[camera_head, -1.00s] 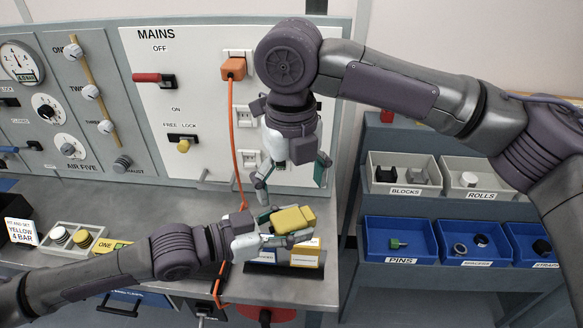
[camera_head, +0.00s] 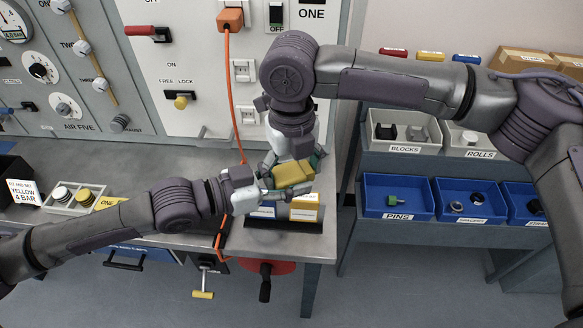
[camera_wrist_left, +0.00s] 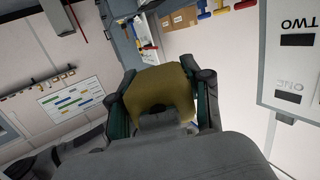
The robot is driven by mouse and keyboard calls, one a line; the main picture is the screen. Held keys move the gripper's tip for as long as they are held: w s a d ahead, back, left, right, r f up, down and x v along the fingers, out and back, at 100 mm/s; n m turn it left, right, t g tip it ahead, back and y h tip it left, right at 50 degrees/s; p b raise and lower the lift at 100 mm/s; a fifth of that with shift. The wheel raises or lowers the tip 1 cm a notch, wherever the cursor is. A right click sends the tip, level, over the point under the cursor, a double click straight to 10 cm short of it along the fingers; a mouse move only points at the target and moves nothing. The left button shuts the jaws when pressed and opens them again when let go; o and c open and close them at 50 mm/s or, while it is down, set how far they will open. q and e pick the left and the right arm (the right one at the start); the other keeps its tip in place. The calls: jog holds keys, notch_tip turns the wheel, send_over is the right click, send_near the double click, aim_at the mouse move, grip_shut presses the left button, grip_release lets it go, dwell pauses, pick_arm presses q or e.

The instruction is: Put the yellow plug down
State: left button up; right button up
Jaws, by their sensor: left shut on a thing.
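The yellow plug (camera_head: 291,174) is held above the front right part of the grey bench. My left gripper (camera_head: 272,182) comes in from the left and is shut on it. In the left wrist view the plug (camera_wrist_left: 160,88) sits between my left fingers (camera_wrist_left: 160,103). My right gripper (camera_head: 292,160) points down from above, with its fingers at either side of the plug. Whether they touch or grip it is hidden.
A dark stand with a yellow-and-white label (camera_head: 304,207) is just below the plug. An orange cable (camera_head: 235,110) hangs from an orange plug (camera_head: 230,19) on the panel. Blue bins (camera_head: 398,196) stand on a rack at right. The bench middle (camera_head: 140,165) is clear.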

pick_arm(q)
jog(key=shift+r, duration=0.1)
pick_arm(e)
jog(key=shift+a, duration=0.1)
jog(key=shift+c, duration=1.2)
pick_arm(q)
jog(key=o, duration=1.4)
jog(key=shift+c, duration=0.2)
pick_arm(e)
jog(key=shift+c, duration=1)
